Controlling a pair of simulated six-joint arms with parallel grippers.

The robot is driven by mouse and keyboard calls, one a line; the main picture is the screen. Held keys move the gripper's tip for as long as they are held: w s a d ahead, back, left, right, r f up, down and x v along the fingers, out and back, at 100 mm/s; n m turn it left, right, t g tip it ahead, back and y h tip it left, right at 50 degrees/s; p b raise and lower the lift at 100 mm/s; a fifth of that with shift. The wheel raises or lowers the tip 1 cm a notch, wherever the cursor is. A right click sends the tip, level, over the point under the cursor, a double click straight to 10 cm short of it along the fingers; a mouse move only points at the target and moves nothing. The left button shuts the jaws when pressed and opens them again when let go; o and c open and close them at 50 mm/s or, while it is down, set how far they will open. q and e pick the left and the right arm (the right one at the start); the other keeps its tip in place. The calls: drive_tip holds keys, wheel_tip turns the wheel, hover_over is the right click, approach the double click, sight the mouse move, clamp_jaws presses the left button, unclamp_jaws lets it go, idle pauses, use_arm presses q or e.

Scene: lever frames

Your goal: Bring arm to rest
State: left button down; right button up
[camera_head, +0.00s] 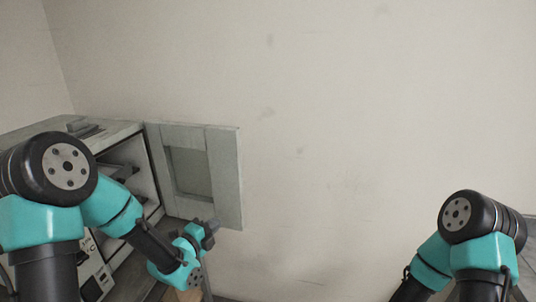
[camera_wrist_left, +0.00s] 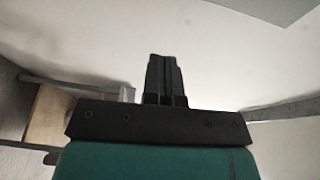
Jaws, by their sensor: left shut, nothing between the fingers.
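My left arm, teal and black, comes in from the left in the head view and bends down toward the lower middle. Its gripper (camera_head: 208,230) is small and dark there, in front of the lower part of an open grey cabinet door (camera_head: 228,175). I cannot tell whether it touches the door. In the left wrist view the left gripper's two dark fingers (camera_wrist_left: 164,75) are together, with nothing between them. My right arm shows at the lower right of the head view, but its gripper is out of the frame.
A grey cabinet (camera_head: 125,150) stands at the left with its front open and the framed door swung out to the right. A dark flat object (camera_head: 85,128) lies on its top. A plain pale wall (camera_head: 350,120) fills the back. The middle between my arms looks clear.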

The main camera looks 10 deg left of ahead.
use_arm(q)
drive_tip(key=s+f+n+g+y, duration=0.2)
drive_tip(key=s+f+n+g, duration=0.3)
drive_tip(key=f, duration=0.5)
drive_tip(key=s+f+n+g+y, duration=0.1)
drive_tip(key=s+f+n+g, duration=0.15)
drive_tip(key=f+n, duration=0.6)
drive_tip(key=s+d+f+n+g, duration=0.1)
drive_tip(key=s+f+n+g, duration=0.7)
drive_tip(key=s, duration=0.8)
wheel_tip(320, 180, down, 5)
drive_tip(key=n, duration=0.2)
drive_tip(key=shift+s+d+r+n+y, duration=0.15)
drive_tip(key=shift+d+n+y, duration=0.15)
drive_tip(key=shift+d+n, duration=0.05)
